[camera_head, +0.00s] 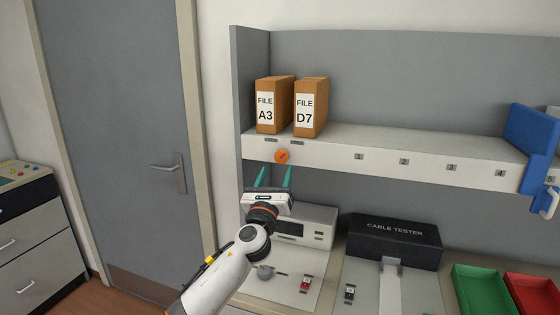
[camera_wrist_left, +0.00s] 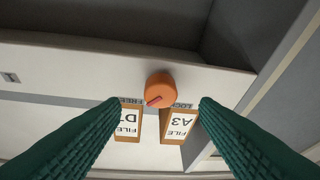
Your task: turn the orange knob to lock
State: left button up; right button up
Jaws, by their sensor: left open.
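The orange knob (camera_head: 282,156) sits on the front face of the shelf, below the file boxes. In the left wrist view, which is upside down, the knob (camera_wrist_left: 161,86) shows between my fingers but farther ahead. A reddish mark on it points toward the FREE label (camera_wrist_left: 125,100); the LOCK label (camera_wrist_left: 181,105) is on the other side. My left gripper (camera_head: 273,176) is open and empty, just below the knob in the head view, with fingers pointing up toward the shelf. Its two green fingers (camera_wrist_left: 158,103) are wide apart. My right gripper is not in view.
Two file boxes, A3 (camera_head: 269,112) and D7 (camera_head: 309,112), stand on the shelf (camera_head: 390,146). A blue object (camera_head: 530,140) hangs at the shelf's right. Below are a black cable tester (camera_head: 395,241), a green tray (camera_head: 481,289) and a red tray (camera_head: 532,292).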

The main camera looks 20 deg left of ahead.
aim_at(281, 159)
pick_arm(q)
jog(key=shift+x, duration=2.6)
jog(key=shift+c, duration=0.6)
jog(key=c, duration=0.9)
